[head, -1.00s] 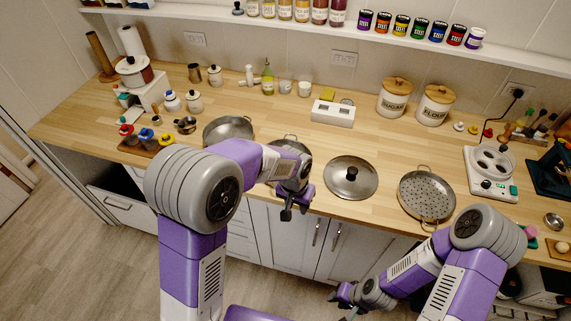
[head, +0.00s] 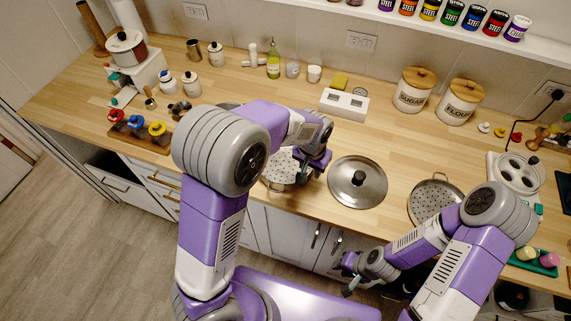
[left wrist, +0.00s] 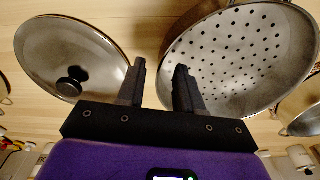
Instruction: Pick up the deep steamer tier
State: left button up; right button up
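The deep steamer tier (head: 276,175), a metal pot with a perforated base, sits on the counter, partly hidden by my left arm in the head view. In the left wrist view the tier (left wrist: 240,50) fills the upper right, its near rim by the fingers. My left gripper (head: 303,176) is open above the tier's right side. In the left wrist view the gripper (left wrist: 160,75) has one finger over the tier's rim and the other in the gap towards the lid; contact cannot be told. My right gripper (head: 347,277) hangs low in front of the cabinets, its opening unclear.
A round lid (head: 357,183) with a black knob lies right of the tier; it also shows in the left wrist view (left wrist: 75,50). A shallow perforated pan (head: 432,198) lies farther right. A white box (head: 343,104) and canisters (head: 412,89) stand behind. Counter between them is clear.

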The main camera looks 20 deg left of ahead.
pick_arm(q)
jog(key=shift+w+f, duration=0.2)
jog(key=shift+f, duration=1.05)
grip_shut()
